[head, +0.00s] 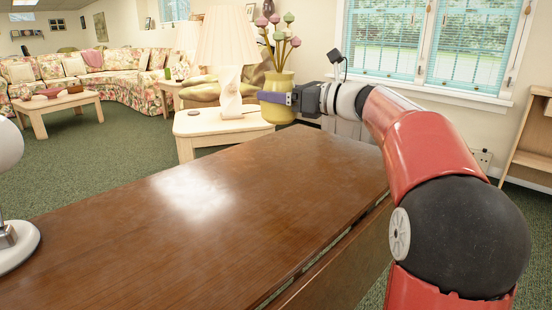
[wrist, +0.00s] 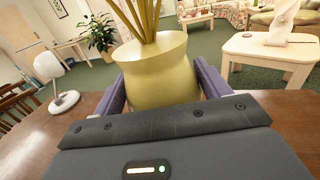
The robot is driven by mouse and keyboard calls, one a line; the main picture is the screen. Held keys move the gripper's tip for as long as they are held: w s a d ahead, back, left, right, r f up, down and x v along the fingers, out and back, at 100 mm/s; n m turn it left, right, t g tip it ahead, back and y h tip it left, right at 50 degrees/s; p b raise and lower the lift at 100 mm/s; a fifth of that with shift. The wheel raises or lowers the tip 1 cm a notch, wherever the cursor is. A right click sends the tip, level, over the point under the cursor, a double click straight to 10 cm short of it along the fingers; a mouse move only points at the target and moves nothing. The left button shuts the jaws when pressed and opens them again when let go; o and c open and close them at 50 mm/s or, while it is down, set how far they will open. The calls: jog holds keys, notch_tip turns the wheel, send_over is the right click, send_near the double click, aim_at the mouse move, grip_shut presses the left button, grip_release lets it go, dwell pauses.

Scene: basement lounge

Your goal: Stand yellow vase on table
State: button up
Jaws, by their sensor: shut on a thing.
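The yellow vase (head: 281,108) is upright near the far end of the brown table (head: 170,220), with stems topped by pink and green balls. My gripper (head: 272,98) is shut on the vase's body, with the arm reaching in from the right. In the wrist view the vase (wrist: 160,82) sits between the two purple fingers. Its base is hidden there by my gripper's housing, and I cannot tell whether it touches the table.
A pale side table (head: 215,122) with a white lamp (head: 228,60) stands beyond the brown table. A white object (head: 18,245) is at the left edge. The brown tabletop is otherwise clear. A shelf (head: 530,150) stands at the right, and a window (head: 430,45) is behind.

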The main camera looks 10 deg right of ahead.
notch_tip(320, 180, down, 14)
jog(key=b, duration=0.2)
jog(key=shift+r+b, duration=0.25)
jog(key=shift+b, duration=0.1)
jog(key=shift+f, duration=0.1)
jog(key=o, duration=1.4)
jog(key=shift+s+d, duration=0.15)
jog(key=v, duration=1.1)
jog(key=shift+s+d, duration=0.2)
jog(key=shift+s, duration=0.05)
